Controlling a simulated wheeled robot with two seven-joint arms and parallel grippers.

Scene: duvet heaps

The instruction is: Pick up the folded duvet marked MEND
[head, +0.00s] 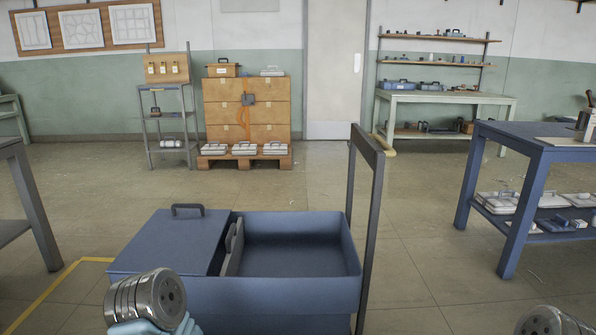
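No duvet that I can tell as marked MEND shows in the head view; no lettering is readable. Pale flat items (500,204) lie on the lower shelf of the blue table at the right, too small to identify. More pale flat items (244,148) lie along the front of the pallet at the back. Neither gripper's fingers are in view.
A blue cart (300,223) with an open, empty-looking bin, a lidded side and an upright handle (369,150) stands directly ahead. A blue table (540,150) stands right, a grey table (35,205) left. Stacked wooden boxes (225,120) stand behind. Floor between is clear.

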